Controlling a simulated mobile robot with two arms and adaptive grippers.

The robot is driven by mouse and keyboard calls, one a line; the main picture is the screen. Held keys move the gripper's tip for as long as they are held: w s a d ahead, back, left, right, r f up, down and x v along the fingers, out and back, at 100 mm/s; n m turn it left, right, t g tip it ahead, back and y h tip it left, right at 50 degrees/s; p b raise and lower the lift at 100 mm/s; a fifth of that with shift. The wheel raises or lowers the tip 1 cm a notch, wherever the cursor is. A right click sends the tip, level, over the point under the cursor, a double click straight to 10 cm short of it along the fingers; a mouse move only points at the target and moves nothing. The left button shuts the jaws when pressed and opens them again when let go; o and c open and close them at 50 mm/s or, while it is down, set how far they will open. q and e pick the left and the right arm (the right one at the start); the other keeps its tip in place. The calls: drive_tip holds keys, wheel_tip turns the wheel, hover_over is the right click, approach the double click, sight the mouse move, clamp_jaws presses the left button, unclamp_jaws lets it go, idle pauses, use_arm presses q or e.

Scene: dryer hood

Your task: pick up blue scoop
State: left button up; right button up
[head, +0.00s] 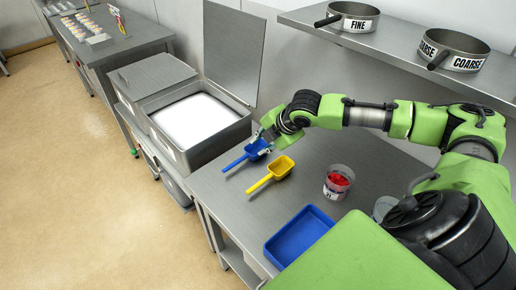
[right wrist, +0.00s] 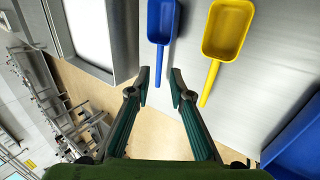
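The blue scoop (head: 257,149) lies on the steel table beside the yellow scoop (head: 281,168), its handle pointing down and left in the head view. In the right wrist view the blue scoop (right wrist: 161,22) is at the top, with its handle (right wrist: 159,66) reaching down toward the gap between my fingertips. My right gripper (right wrist: 161,88) is open and empty. In the head view my right gripper (head: 266,137) is over the bowl end of the blue scoop and hides part of it. My left gripper does not show.
A bin of white powder (head: 196,118) with an open lid stands left of the scoops. A cup with red contents (head: 338,181) and a blue tray (head: 299,236) are on the table (head: 240,200). Two sieves labelled FINE (head: 354,17) and COARSE (head: 455,48) sit on the shelf above.

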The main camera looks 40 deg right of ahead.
drive_tip(key=p, duration=0.1)
approach(244, 158)
drive_tip(key=x, duration=0.3)
drive_tip(key=shift+w+d+f, duration=0.15)
drive_tip(key=shift+w+d, duration=0.15)
drive_tip(key=shift+d, duration=0.05)
drive_tip(key=shift+w+a+f, duration=0.1)
drive_tip(key=shift+w+f, duration=0.05)
drive_tip(key=shift+f, duration=0.15)
drive_tip(key=shift+w+a+f+p, duration=0.15)
drive_tip(key=shift+w+f+p, duration=0.1)
drive_tip(key=shift+p, duration=0.2)
drive_tip(key=x, duration=0.2)
drive_tip(key=p+x, duration=0.1)
drive_tip(key=x, duration=0.1)
drive_tip(key=shift+a+f, duration=0.2)
drive_tip(key=shift+a, duration=0.05)
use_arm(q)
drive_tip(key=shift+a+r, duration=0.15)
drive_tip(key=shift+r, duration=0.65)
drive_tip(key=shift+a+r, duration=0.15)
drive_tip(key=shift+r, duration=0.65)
use_arm(e)
clamp_jaws()
